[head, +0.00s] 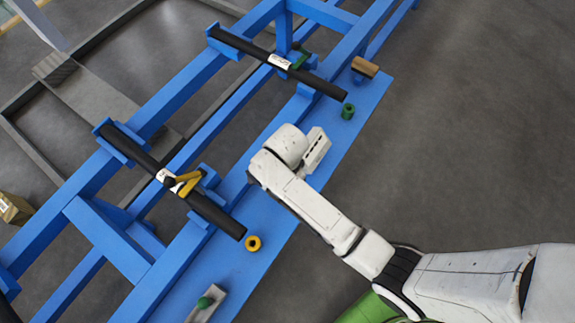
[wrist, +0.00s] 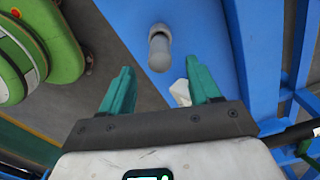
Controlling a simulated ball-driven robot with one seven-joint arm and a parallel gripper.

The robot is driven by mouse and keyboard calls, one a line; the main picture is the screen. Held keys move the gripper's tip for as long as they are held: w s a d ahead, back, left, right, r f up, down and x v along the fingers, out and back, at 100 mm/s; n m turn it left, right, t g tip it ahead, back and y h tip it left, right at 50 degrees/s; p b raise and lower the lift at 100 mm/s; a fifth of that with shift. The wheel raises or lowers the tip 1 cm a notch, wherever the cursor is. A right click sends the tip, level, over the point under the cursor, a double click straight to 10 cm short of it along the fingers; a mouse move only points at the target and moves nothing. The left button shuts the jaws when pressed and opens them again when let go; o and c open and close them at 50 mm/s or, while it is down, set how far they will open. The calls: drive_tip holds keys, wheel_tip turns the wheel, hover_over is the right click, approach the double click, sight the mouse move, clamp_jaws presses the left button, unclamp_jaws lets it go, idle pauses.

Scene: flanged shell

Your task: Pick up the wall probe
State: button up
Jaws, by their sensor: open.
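In the wrist view a grey, rounded, pin-like piece (wrist: 160,47) lies or stands on the blue plate, beyond my fingertips and roughly midway between them. It looks like the wall probe, but I cannot be sure. My gripper (wrist: 157,80) has its two green fingers spread apart, with nothing held between them. A small white piece (wrist: 180,92) shows beside the right finger. In the head view my white hand hangs over the blue plate, its fingertips hidden, and I cannot make out the grey piece there.
A blue frame (head: 185,95) carries two black bars (head: 225,215) (head: 325,88) with white labels. On the blue plate (head: 262,205) are a yellow ring (head: 253,243), a green cylinder (head: 348,111) and a green-knobbed grey block (head: 205,303). Open grey floor (head: 480,120) lies to the right.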

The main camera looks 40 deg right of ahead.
drive_tip(key=shift+f, duration=4.4)
drive_tip(key=shift+c, duration=0.2)
drive_tip(key=c, duration=1)
drive_tip(key=shift+c, duration=0.4)
drive_tip(key=shift+r, duration=0.15)
